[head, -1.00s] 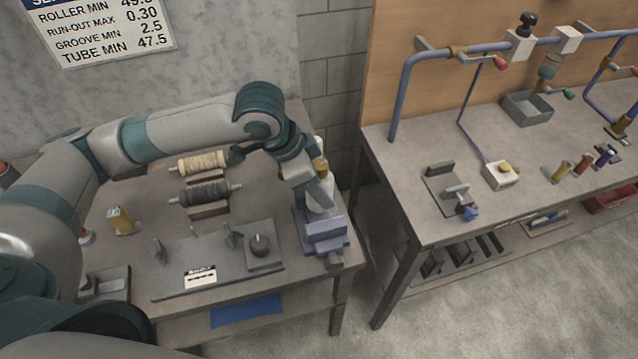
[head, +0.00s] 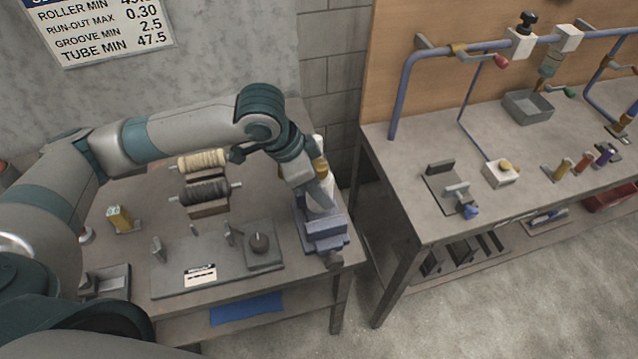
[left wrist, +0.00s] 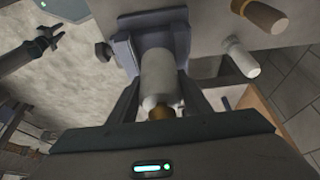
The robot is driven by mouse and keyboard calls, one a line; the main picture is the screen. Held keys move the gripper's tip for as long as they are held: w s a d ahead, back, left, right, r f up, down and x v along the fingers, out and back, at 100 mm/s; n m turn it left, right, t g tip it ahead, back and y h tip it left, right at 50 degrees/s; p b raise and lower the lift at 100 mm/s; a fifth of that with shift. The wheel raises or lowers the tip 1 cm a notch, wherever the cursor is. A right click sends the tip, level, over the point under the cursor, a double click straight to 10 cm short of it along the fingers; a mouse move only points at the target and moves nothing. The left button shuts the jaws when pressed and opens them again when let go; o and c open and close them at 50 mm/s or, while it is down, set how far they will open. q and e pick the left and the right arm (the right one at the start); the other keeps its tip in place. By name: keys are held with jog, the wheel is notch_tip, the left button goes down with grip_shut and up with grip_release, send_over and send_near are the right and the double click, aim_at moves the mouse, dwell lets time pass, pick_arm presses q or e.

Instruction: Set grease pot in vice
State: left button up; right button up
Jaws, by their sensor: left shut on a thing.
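The grease pot (head: 317,202), a white cylinder, is upright at the blue-grey vice (head: 326,244) on the left table's right corner. My left gripper (left wrist: 157,98) is shut on the pot, with a finger on each side. In the left wrist view the white pot (left wrist: 159,75) has a brass-coloured end towards me, and its far end meets the vice (left wrist: 128,50). I cannot tell how deep it sits between the jaws. My right gripper (left wrist: 50,36) shows small and dark in the left wrist view, its fingers apart and empty, away from the vice.
A white cylinder (left wrist: 241,57) and a brown one (left wrist: 262,15) stand beside the vice. A grey fixture with a knob (head: 259,243) is left of it. Two rollers (head: 204,192) lie behind on blocks. A gap separates this table from the right bench (head: 400,170).

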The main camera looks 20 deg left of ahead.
pick_arm(q)
jog(key=shift+f, duration=1.4)
dwell(1.4)
jog(key=shift+p, duration=0.55)
dwell(1.4)
jog(key=shift+s+f+p, duration=0.1)
jog(key=shift+p, duration=0.75)
dwell(1.4)
jog(key=shift+p, duration=0.55)
dwell(0.5)
